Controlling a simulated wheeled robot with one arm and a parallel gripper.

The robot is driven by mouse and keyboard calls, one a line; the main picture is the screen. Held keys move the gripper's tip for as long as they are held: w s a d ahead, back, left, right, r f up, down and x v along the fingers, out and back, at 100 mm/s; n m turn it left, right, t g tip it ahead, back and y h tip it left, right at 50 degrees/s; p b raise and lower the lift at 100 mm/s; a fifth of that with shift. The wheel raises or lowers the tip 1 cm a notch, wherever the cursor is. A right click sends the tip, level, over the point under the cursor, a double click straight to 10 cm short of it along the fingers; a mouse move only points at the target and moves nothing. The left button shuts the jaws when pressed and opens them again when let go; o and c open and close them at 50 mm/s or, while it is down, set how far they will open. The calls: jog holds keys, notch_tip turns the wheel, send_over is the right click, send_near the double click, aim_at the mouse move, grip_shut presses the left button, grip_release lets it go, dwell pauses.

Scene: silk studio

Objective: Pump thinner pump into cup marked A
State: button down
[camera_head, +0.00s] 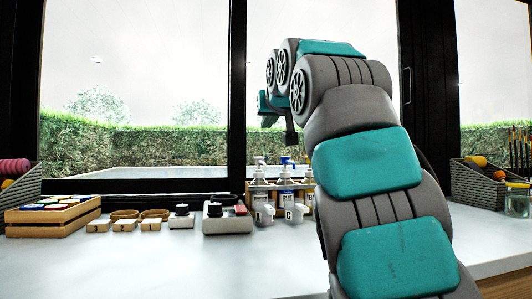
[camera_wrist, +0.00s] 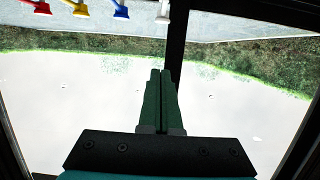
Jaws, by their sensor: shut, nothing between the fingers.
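Pump bottles stand in a wooden rack at the back of the counter. One has a white pump head (camera_head: 260,160) and one a blue pump head (camera_head: 286,160); others are partly hidden by my arm. In the wrist view, red (camera_wrist: 38,6), yellow (camera_wrist: 79,8), blue (camera_wrist: 121,10) and white (camera_wrist: 163,12) pump heads line the top edge. I cannot read which is thinner. Small white cups with letters (camera_head: 296,214) stand before the bottles; I cannot make out an A. My gripper (camera_wrist: 160,72) is shut and empty, apart from the pumps. In the head view it is raised above the bottles.
A wooden crate of colored jars (camera_head: 54,214) stands at left, beside small numbered wooden blocks (camera_head: 97,226). A grey device (camera_head: 227,219) sits left of the cups. A woven basket (camera_head: 484,184) and a glass jar (camera_head: 518,203) stand at right. The front counter is clear.

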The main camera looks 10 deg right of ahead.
jog(key=p, duration=0.3)
send_over(260, 161)
notch_tip(260, 161, down, 2)
jog(key=shift+d+f, duration=0.1)
notch_tip(260, 161, down, 3)
jog(key=b, duration=0.2)
jog(key=shift+b, duration=0.4)
jog(key=shift+f+b, duration=0.45)
jog(key=shift+f, duration=0.15)
jog(key=shift+w, duration=0.1)
